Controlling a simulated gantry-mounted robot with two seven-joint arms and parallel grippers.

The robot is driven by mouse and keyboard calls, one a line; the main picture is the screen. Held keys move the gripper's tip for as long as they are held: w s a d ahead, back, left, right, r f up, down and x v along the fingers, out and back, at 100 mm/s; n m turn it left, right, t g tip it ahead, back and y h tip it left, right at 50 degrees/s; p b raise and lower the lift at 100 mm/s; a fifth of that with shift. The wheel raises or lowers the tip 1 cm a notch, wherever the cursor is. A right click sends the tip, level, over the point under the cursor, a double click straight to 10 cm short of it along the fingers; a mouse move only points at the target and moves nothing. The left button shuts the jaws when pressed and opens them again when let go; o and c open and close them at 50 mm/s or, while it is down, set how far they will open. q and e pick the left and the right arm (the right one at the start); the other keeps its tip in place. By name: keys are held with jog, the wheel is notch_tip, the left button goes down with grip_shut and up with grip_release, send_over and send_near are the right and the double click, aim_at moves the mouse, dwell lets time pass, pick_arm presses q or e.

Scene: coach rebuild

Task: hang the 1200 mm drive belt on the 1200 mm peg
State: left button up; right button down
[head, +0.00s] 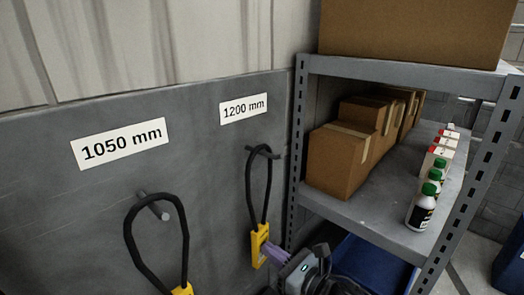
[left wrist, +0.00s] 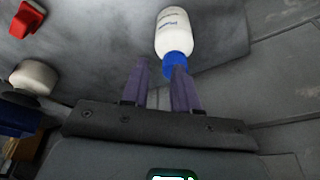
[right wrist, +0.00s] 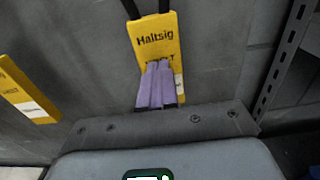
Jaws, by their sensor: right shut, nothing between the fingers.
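The 1200 mm label (head: 243,108) is on the grey panel, with a peg (head: 262,152) below it. A black belt loop (head: 249,190) hangs over this peg, with a yellow tag (head: 259,245) at its bottom. My right gripper (head: 272,252) is shut and empty at the tag; in the right wrist view its purple fingertips (right wrist: 158,68) cover part of the tag (right wrist: 157,40). The tag's length marking is not readable. My left gripper (left wrist: 160,68) is open and out of the head view. A white bottle (left wrist: 174,32) with a blue cap lies beyond its fingers.
The 1050 mm peg (head: 153,205), under its label (head: 122,143), holds another belt (head: 133,245). A metal shelf (head: 380,212) with cardboard boxes (head: 340,160) and several bottles (head: 421,208) stands right of the panel. A blue bin (head: 372,265) is under it.

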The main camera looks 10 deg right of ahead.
jog(key=shift+w+a, duration=0.25)
jog(key=shift+w, duration=0.1)
dwell(0.4)
jog(key=shift+w+a+b, duration=0.25)
jog(key=shift+w+b, duration=0.05)
jog(key=shift+b, duration=0.1)
dwell(0.3)
dwell(0.7)
dwell(0.8)
jog(key=shift+s+d, duration=0.2)
dwell(0.5)
jog(key=shift+s+d, duration=0.1)
jog(key=shift+s, duration=0.1)
dwell(0.5)
jog(key=shift+s+d+f+b, duration=0.1)
jog(key=shift+s+d+b, duration=0.25)
jog(key=shift+s, duration=0.2)
dwell(1.8)
